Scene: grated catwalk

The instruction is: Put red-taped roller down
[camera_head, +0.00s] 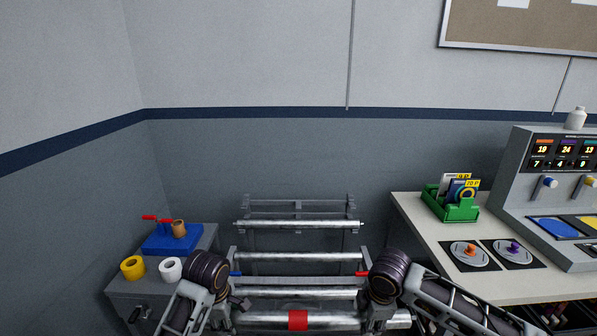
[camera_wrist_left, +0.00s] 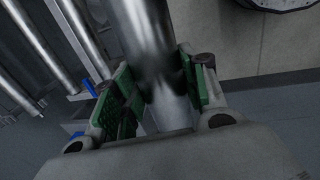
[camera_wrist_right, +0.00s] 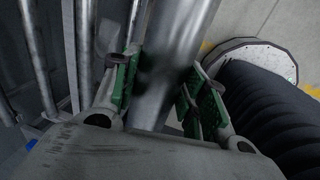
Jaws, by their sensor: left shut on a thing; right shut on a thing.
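The red-taped roller (camera_head: 298,320) is a silver cylinder with a red band at its middle. It lies level across the bottom of the head view, in front of the roller rack (camera_head: 233,258). My left gripper (camera_head: 226,318) is at its left end and my right gripper (camera_head: 376,318) at its right end. In the left wrist view the bare metal roller (camera_wrist_left: 146,35) sits between green-padded fingers (camera_wrist_left: 165,95). In the right wrist view the roller (camera_wrist_right: 182,35) is likewise between the green pads (camera_wrist_right: 158,88). The tape is out of sight in both wrist views.
The rack carries several plain rollers (camera_head: 298,256), with a blue tab (camera_head: 236,274) and a red tab (camera_head: 361,273) at its sides. A grey cabinet (camera_head: 135,291) with tape rolls stands left. A bench (camera_head: 420,217) with a green bin (camera_head: 456,207) and a control console (camera_head: 521,180) stands right.

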